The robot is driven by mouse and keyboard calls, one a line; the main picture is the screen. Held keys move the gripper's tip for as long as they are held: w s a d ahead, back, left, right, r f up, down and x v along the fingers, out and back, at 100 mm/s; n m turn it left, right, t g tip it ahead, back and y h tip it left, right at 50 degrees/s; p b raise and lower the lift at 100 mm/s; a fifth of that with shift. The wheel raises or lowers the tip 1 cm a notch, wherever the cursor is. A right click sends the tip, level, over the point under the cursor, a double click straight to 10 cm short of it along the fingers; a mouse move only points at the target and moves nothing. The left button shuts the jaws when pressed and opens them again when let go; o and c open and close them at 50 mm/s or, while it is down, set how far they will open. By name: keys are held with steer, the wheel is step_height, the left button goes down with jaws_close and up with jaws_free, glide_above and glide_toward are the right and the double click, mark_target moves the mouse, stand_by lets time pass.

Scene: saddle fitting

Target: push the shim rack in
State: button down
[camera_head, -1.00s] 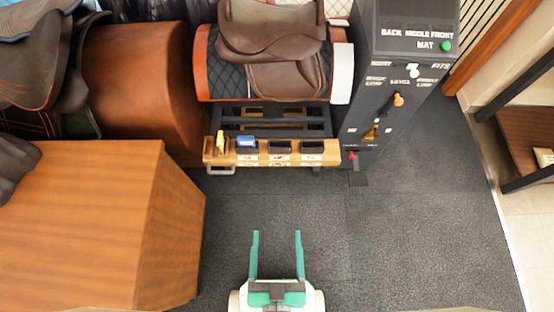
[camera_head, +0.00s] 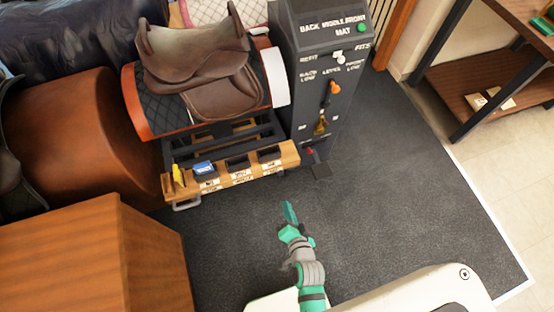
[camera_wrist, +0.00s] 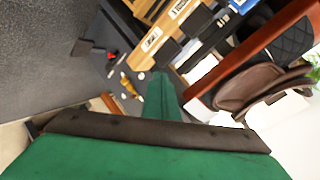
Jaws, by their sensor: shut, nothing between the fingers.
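The shim rack (camera_head: 228,178) is a wooden tray with several dark slots, low at the front of the saddle stand. It holds a yellow piece (camera_head: 178,176) at its left end and a blue piece (camera_head: 203,168) beside it. A metal handle (camera_head: 187,205) hangs under its left end. My gripper (camera_head: 289,212), green, is shut and empty, in front of and to the right of the rack, apart from it over the dark floor. In the wrist view the shut fingers (camera_wrist: 161,98) point toward the rack (camera_wrist: 150,48), which shows tilted at the top.
A brown saddle (camera_head: 200,60) sits on the stand above the rack. A wooden cabinet (camera_head: 90,255) is at the left. The floor (camera_head: 390,170) on the right is clear.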

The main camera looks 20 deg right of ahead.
steer(key=w+d+f+m+y, duration=0.1)
steer(key=w+d+m, duration=0.15)
steer(key=w, duration=0.25)
steer(key=w+d+f+m, duration=0.1)
steer(key=w+f+m, duration=0.1)
steer(key=w+m, duration=0.25)
steer(key=n, duration=0.1)
glide_toward(274, 155)
steer(key=x, duration=0.4)
steer(key=shift+w+d+f, duration=0.1)
steer(key=shift+w+f, duration=0.05)
steer(key=shift+w, duration=0.3)
steer(key=shift+w+d+f, duration=0.1)
steer(key=shift+w, duration=0.4)
